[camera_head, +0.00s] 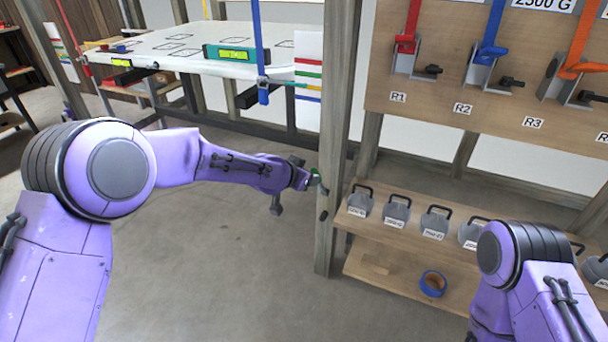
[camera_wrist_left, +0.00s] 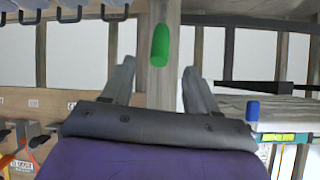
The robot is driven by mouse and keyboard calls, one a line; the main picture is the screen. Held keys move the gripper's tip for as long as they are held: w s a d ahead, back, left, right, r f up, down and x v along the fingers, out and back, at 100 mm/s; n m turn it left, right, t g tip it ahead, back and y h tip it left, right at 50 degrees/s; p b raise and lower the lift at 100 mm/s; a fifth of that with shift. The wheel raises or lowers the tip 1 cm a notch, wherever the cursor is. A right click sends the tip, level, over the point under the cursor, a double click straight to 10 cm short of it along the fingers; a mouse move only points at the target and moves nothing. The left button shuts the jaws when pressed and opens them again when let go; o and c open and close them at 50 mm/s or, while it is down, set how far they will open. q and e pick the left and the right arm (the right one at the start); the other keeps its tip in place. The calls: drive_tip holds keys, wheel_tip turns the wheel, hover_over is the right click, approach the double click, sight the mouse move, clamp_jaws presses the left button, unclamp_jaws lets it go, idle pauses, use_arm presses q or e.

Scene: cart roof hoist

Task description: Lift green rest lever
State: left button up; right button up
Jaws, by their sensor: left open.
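The green rest lever (camera_wrist_left: 160,45) shows in the left wrist view as a rounded green piece on the wooden post. A small green bit of it (camera_head: 315,175) shows in the head view beside the post, mostly hidden by my gripper. My left gripper (camera_wrist_left: 158,75) is open, with one finger on each side of the lever's line. The lever appears just beyond the fingertips; I cannot tell whether they touch. In the head view my left gripper (camera_head: 308,181) is at the post's left side. My right gripper is out of view; only part of that arm shows.
The wooden post (camera_head: 328,240) stands close to my left gripper. A shelf (camera_head: 385,225) with several grey weights and a blue tape roll (camera_head: 432,284) is to its right. A white hoisted panel (camera_head: 190,42) with levels is behind left. The floor below is clear.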

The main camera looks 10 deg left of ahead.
use_arm(q)
drive_tip(key=shift+c, duration=0.9)
drive_tip(key=f+b, duration=0.2)
drive_tip(key=f, duration=0.1)
drive_tip(key=a+f+b, duration=0.1)
drive_tip(key=f, duration=0.1)
drive_tip(key=shift+s+f+b, duration=0.2)
drive_tip(key=shift+b, duration=0.1)
clamp_jaws()
drive_tip(key=s+a+f+m+t+h+b, duration=0.1)
drive_tip(key=s+a+f+t+h+b, duration=0.1)
drive_tip(key=f+b, duration=0.4)
drive_tip(key=s+a+f+m+t+h+b, duration=0.1)
drive_tip(key=s+a+f+t+b, duration=0.1)
drive_tip(key=f+b, duration=0.45)
drive_tip(key=s+a+r+n+t+h+p, duration=0.1)
drive_tip(key=s+r+t+h+p, duration=0.1)
drive_tip(key=s+r+t+h, duration=0.4)
drive_tip(key=w+d+r+y, duration=0.1)
drive_tip(key=w+d+r, duration=0.2)
drive_tip(key=w, duration=0.3)
drive_tip(key=w+d+r+y, duration=0.1)
drive_tip(key=w+d+r, duration=0.2)
drive_tip(key=w, duration=0.3)
drive_tip(key=shift+w+g, duration=0.3)
drive_tip(key=shift+w, duration=0.05)
